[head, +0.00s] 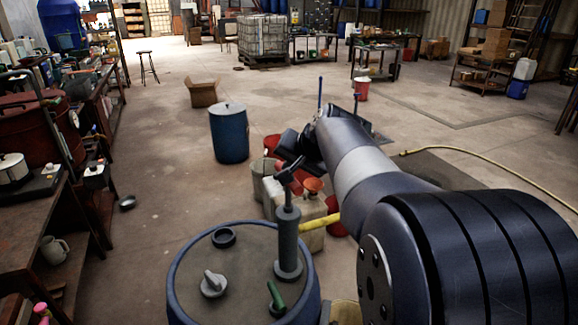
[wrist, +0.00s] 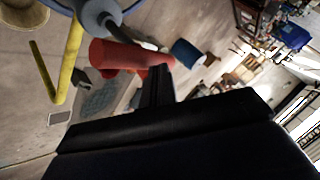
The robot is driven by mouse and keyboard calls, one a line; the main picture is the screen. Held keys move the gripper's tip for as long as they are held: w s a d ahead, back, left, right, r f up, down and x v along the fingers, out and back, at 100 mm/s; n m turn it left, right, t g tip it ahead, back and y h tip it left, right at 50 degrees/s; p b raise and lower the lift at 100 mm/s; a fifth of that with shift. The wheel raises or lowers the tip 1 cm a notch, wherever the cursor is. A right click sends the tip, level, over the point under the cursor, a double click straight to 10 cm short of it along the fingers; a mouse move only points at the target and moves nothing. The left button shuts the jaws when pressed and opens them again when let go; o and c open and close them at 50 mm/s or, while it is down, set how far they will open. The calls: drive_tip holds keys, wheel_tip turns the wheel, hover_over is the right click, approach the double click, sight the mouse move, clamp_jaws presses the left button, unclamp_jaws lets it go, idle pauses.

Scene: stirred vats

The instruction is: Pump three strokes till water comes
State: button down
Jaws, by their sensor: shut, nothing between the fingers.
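A grey hand pump (head: 288,243) stands upright on the lid of a blue drum (head: 172,280) in the foreground of the head view. Its dark handle (head: 285,176) sits at the top of a short rod. A yellow spout (head: 318,224) points out to the right of the pump. My gripper (head: 283,148) is just above and behind the handle in the picture; I cannot tell if they touch. In the wrist view my gripper's dark fingers (wrist: 157,85) are together with nothing between them. Part of the pump (wrist: 98,14) and the yellow spout (wrist: 69,58) show at upper left there.
The drum lid carries a grey cap (head: 213,284), a black ring (head: 223,238) and a green-handled part (head: 277,297). Jerrycans (head: 312,212) and red containers (head: 333,222) crowd behind the pump. Another blue drum (head: 229,135) stands farther back. Open floor lies beyond.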

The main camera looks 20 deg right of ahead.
sight(290, 185)
drive_tip(key=shift+f+b, duration=2.4)
drive_tip(key=shift+f, duration=0.6)
idle(1.7)
drive_tip(key=shift+r, duration=0.1)
drive_tip(key=shift+r+p, duration=2.9)
drive_tip(key=shift+r, duration=0.65)
wheel_tip(290, 185, up, 6)
drive_tip(key=p, duration=0.4)
drive_tip(key=shift+p, duration=0.4)
